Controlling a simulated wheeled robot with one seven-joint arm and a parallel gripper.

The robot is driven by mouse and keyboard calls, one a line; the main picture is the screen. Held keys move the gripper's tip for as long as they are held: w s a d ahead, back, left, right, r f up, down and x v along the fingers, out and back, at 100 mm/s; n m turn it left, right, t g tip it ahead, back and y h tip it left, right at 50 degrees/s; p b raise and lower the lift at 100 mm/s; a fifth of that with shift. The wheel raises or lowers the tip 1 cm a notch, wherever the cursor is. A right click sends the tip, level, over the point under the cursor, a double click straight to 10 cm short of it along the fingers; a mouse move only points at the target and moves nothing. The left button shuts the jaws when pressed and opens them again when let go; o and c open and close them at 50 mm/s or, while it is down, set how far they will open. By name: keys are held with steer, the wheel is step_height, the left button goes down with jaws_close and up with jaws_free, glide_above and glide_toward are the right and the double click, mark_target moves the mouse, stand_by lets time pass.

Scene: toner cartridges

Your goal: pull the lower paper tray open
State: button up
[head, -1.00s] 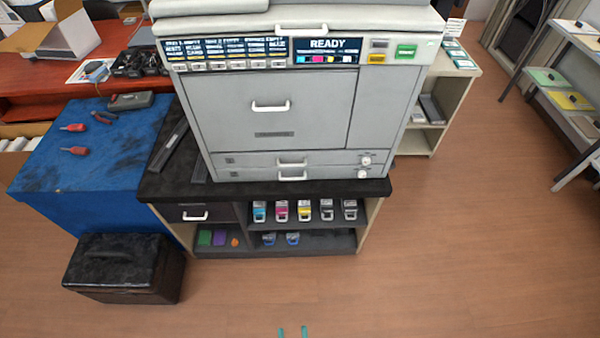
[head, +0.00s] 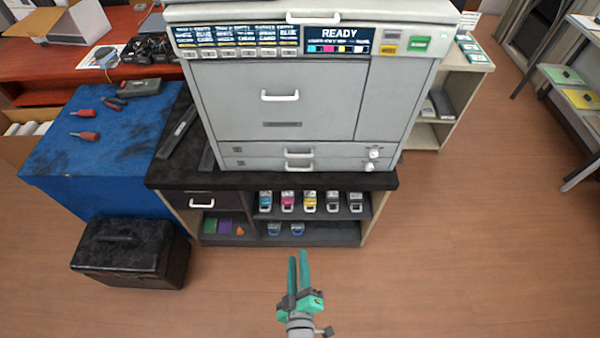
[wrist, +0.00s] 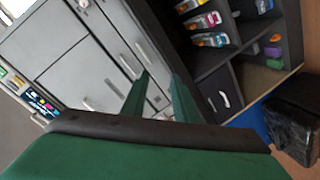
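The grey printer (head: 225,95) stands on a black-topped cabinet, with two thin paper trays at its base. The lower paper tray (head: 250,164) is flush with the printer front, below the upper tray (head: 250,149). Its white handle (head: 299,168) is at the middle, close under the upper tray's handle (head: 299,153). My gripper (head: 297,255) is in front of the cabinet, apart from the tray, its green fingers apart and empty. In the wrist view the fingers (wrist: 162,78) show against the tilted printer front and cabinet.
The cabinet (head: 375,181) holds several cartridges on its open shelf and has a small drawer (head: 200,203) at left. A black box (head: 125,255) sits on the floor at left, beside a blue workbench (head: 60,150). The wooden floor in front and to the right is clear.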

steer(key=w+d+n, duration=0.1)
steer(key=w+n, duration=0.1)
steer(key=w, duration=0.8)
steer(key=w+d+n, duration=0.1)
steer(key=w+n, duration=0.2)
steer(key=w, duration=0.8)
steer(key=w+f+n, duration=0.1)
steer(key=w+n, duration=0.2)
steer(key=w, duration=0.8)
steer(key=shift+d, duration=0.4)
steer(key=shift+s, duration=0.1)
jaws_close()
